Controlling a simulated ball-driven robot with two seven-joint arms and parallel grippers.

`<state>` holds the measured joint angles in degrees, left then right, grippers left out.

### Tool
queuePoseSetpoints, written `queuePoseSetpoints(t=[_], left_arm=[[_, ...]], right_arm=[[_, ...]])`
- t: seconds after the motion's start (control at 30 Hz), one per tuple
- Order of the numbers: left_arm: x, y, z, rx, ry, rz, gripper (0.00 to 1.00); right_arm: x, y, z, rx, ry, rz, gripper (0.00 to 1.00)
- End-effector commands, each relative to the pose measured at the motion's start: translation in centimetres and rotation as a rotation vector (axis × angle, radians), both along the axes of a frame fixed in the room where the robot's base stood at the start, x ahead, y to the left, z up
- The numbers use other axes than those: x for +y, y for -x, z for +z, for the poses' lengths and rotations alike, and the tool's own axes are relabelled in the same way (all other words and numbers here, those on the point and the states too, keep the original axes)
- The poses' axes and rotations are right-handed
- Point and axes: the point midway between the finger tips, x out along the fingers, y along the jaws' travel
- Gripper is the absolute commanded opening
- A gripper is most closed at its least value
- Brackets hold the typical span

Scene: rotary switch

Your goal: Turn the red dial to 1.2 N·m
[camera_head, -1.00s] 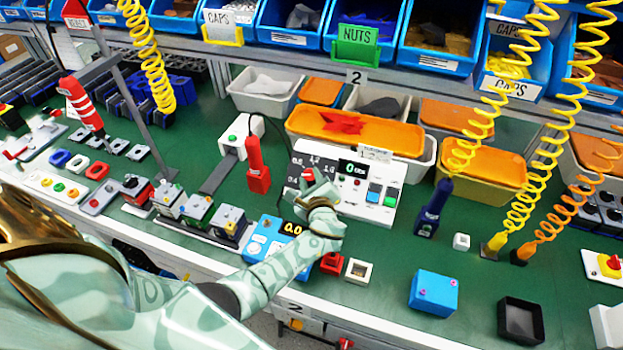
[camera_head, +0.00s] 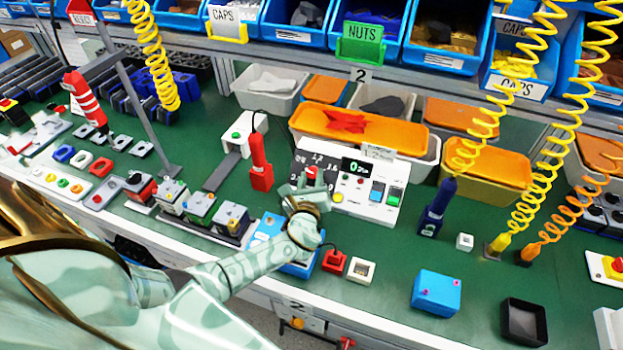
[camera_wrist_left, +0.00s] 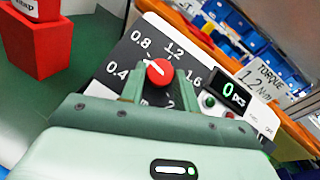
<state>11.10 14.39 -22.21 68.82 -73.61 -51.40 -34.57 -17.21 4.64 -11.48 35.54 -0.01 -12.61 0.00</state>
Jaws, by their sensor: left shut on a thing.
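The red dial (camera_wrist_left: 160,71) sits on the dark scale plate of the white control box (camera_head: 372,212). It also shows in the head view (camera_head: 310,171). Its white mark points to the upper left in the wrist view, roughly between 0.4 and 0.8. The 1.2 label (camera_wrist_left: 175,48) lies above and right of the dial. My left gripper (camera_wrist_left: 160,82) is shut on the dial, one finger on each side; it also shows in the head view (camera_head: 307,180). A card (camera_wrist_left: 264,80) reads TORQUE 1.2 N·m. My right gripper is not in view.
A blue device (camera_head: 268,232) is under my left forearm. Orange-lidded bins (camera_head: 360,130) stand behind.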

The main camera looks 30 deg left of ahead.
Motion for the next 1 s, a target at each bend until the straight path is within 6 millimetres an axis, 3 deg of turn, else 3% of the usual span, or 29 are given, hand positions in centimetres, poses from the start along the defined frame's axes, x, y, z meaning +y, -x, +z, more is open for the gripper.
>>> queuePoseSetpoints(t=[0.23, 0.27, 0.33, 0.67, 0.87, 1.0], left_arm=[[0.0, 0.0, -0.1, 0.001, 0.002, -0.001, 0.09], [0.0, 0.0, -0.1, 0.001, 0.002, -0.001, 0.37], [0.0, 0.0, -0.1, 0.001, 0.001, 0.001, 0.53], [0.0, 0.0, 0.4, -0.001, 0.003, 0.001, 0.53], [-0.1, 0.2, 4.0, -0.003, 0.004, 0.001, 0.53], [-1.6, 2.6, 7.2, -0.003, 0.007, -0.001, 0.53]], right_arm=[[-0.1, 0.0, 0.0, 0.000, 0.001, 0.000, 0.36], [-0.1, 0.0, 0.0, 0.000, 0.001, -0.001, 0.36], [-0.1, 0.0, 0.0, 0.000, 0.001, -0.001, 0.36], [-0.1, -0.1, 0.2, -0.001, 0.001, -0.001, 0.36], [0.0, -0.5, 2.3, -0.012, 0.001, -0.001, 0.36], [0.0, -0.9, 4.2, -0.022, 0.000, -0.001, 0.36]])
